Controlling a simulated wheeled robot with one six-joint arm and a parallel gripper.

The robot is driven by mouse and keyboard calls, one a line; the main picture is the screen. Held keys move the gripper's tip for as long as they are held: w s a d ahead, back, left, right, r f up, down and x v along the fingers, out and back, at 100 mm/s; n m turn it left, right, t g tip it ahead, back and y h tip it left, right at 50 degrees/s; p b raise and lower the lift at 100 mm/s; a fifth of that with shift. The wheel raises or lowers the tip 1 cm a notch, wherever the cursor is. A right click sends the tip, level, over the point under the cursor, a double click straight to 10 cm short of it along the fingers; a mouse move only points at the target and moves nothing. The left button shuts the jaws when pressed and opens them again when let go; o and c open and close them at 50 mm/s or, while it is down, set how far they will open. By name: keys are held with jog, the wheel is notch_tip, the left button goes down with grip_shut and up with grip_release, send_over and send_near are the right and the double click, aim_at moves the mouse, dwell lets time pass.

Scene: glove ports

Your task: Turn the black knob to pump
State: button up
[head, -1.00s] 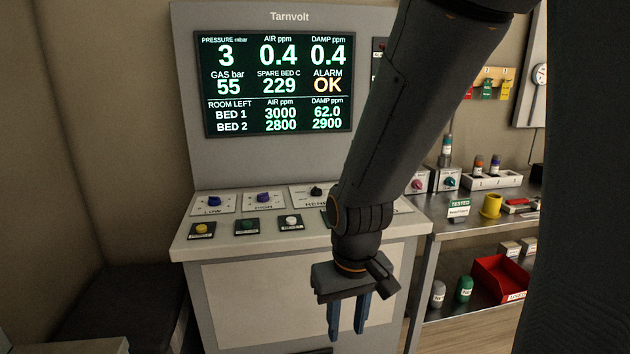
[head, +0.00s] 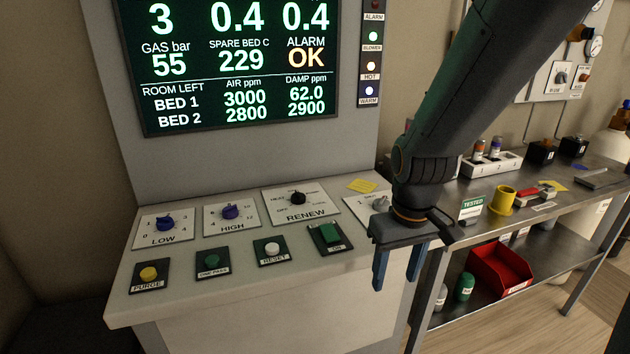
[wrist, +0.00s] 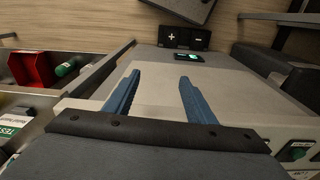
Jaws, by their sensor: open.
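The black knob (head: 298,198) sits on the white RENEW plate (head: 318,208) at the back of the console's sloped top. Small position labels surround it, too small to read surely, and I cannot tell which one it points to. My gripper (head: 396,282) hangs fingers down at the console's front right, lower in the picture and right of the knob, with nothing between its fingers. In the wrist view its two blue fingers (wrist: 159,82) are spread apart; the knob does not show there.
Blue knobs LOW (head: 165,223) and HIGH (head: 230,212) stand left of the black knob. A grey knob (head: 381,203) is partly hidden by my arm. Buttons such as RESET (head: 272,248) line the front. A steel bench (head: 540,205) with a red bin (head: 500,272) stands at right.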

aim_at(298, 193)
jog(key=w+a+r+n, duration=0.2)
jog(key=w+a+n, duration=0.1)
jog(key=w, duration=0.3)
jog(key=w+a+r+n+p, duration=0.1)
jog(key=w+a+r+n, duration=0.1)
jog(key=w+n, duration=0.2)
jog(key=w+a+r+n+p, duration=0.1)
jog(key=w+a+r+n, duration=0.2)
jog(key=w, duration=0.5)
jog(key=shift+w+a+n, duration=0.3)
jog(key=shift+n, duration=0.4)
jog(key=w+a+r+n, duration=0.1)
jog(key=w+a+n, duration=0.2)
jog(key=w+a+r+n+p, duration=0.1)
jog(key=w+a+n, duration=0.2)
jog(key=w+a+r+n+p, duration=0.1)
jog(key=w+a+n, duration=0.2)
jog(key=a, duration=0.1)
jog(key=shift+w+a+r+n+g, duration=0.1)
jog(key=shift+w+r+n+g, duration=0.2)
jog(key=shift+w+n+g, duration=0.1)
jog(key=shift+a+f, duration=0.1)
jog(key=shift+a, duration=0.05)
jog(key=shift+f+p, duration=0.3)
jog(key=shift+f, duration=0.05)
jog(key=shift+w+f+p, duration=0.1)
jog(key=shift+f+p, duration=1.05)
jog(key=shift+f, duration=2.25)
jog(key=c, duration=1)
